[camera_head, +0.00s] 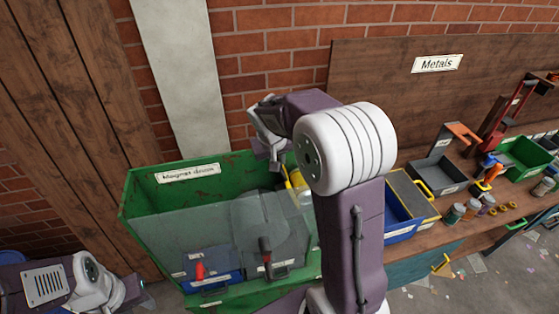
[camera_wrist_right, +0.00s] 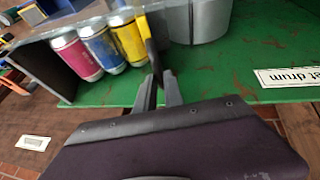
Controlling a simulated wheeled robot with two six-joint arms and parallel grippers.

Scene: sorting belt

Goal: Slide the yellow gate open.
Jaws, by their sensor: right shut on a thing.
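The yellow gate (camera_head: 296,181) shows in the head view as a small yellow piece at the right end of the green bin, partly hidden by my right arm. My right gripper (camera_head: 275,163) points down beside it. In the right wrist view, the fingers of this gripper (camera_wrist_right: 159,88) are closed around the lower end of a narrow upright yellow and dark bar, which looks like the gate's edge. My left gripper (camera_head: 138,291) is low at the left, far from the gate; its fingers are too small to read.
The green bin (camera_head: 140,208) holds grey drum parts and a blue tray (camera_head: 222,281). A bench with bins (camera_head: 436,172), jars and tools stands at the right.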

